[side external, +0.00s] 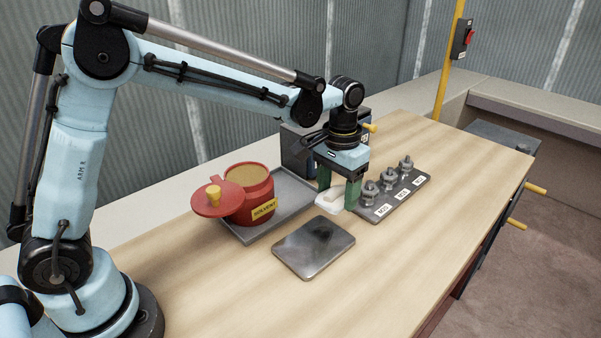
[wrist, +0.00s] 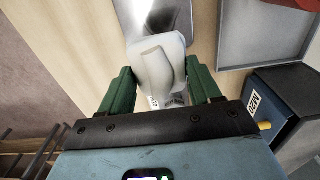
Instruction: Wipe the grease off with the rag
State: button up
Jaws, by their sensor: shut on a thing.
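A white rag (side external: 331,203) hangs bunched between the green fingers of my gripper (side external: 340,193), which is shut on it. In the wrist view the rag (wrist: 158,68) fills the space between the fingers of my gripper (wrist: 160,80). A flat metal plate (side external: 298,253) lies on the bench, in front of the rag in the side view. A dark grease smear (side external: 320,236) marks its far part. The plate (wrist: 184,22) and smear (wrist: 163,14) show at the top of the wrist view. The rag is just beyond the plate's far edge; I cannot tell whether it touches the bench.
A red solvent pot (side external: 264,185) with its lid (side external: 215,199) tilted open stands on a grey tray (side external: 247,236) at left. A rack (side external: 416,186) with several metal fittings is right of my gripper. The bench front (side external: 400,260) is clear.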

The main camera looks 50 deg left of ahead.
aim_at(334, 229)
jog(key=shift+f, duration=3.55)
jog(key=shift+s+f, duration=0.2)
jog(key=shift+s, duration=0.5)
jog(key=shift+s+f, duration=0.15)
jog(key=shift+s, duration=0.55)
jog(key=shift+c, duration=0.4)
jog(key=shift+s+r, duration=0.1)
jog(key=shift+s, duration=0.55)
jog(key=w, duration=0.4)
jog(key=shift+r, duration=4.05)
